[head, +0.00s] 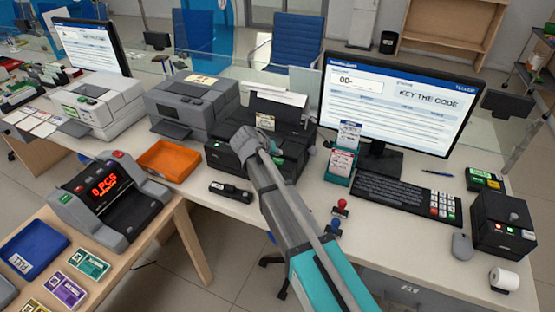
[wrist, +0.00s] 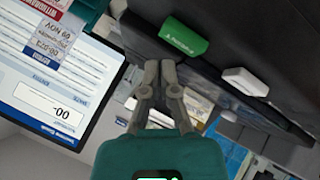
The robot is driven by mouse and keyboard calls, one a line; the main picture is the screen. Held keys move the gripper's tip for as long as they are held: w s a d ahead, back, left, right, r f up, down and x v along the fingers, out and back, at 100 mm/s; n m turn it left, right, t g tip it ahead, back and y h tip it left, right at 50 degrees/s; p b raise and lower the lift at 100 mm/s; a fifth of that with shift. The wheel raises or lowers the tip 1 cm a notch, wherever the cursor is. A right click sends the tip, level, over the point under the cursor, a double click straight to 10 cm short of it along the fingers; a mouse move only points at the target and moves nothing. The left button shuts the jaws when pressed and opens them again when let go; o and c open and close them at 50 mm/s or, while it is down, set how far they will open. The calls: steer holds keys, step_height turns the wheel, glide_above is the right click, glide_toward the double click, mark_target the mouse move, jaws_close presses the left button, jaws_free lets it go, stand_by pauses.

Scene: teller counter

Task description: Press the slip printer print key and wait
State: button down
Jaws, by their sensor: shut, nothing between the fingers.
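The slip printer is a black machine (head: 225,158) at the middle of the counter, with white paper at its top. In the wrist view its dark front (wrist: 245,35) fills the upper right. A green key with pale lettering (wrist: 183,38) and a plain white key (wrist: 245,81) stand out from that front. My gripper (head: 246,141) is over the printer in the head view and hides part of it. In the wrist view my gripper (wrist: 160,68) is shut and empty, its tips beside the green key. A gap seems to show between them; contact cannot be judged.
A grey printer (head: 193,108) and an orange tray (head: 168,160) are to the left. A small black device (head: 230,191) and stamps (head: 341,208) lie in front.

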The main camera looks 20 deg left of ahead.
mark_target(277, 161)
steer(key=shift+r+p, duration=2.1)
steer(key=shift+r, duration=0.2)
steer(key=s+d+f+m+g, duration=0.1)
steer(key=d+f+g, duration=0.1)
steer(key=d, duration=1)
steer(key=s+d+f+m+g, duration=0.1)
steer(key=s+d+f+g, duration=0.1)
steer(key=d, duration=1)
steer(key=s+d+f+m+g+y, duration=0.1)
steer(key=s+d+g, duration=0.1)
steer(key=s+d, duration=0.4)
steer(key=s+d+m+g+y, duration=0.1)
steer(key=s+d+g+y, duration=0.1)
steer(key=s+d, duration=0.5)
steer(key=d, duration=0.6)
steer(key=shift+s+d+f+y, duration=0.15)
steer(key=shift+f+y, duration=0.15)
steer(key=shift+f, duration=0.05)
stand_by(1.0)
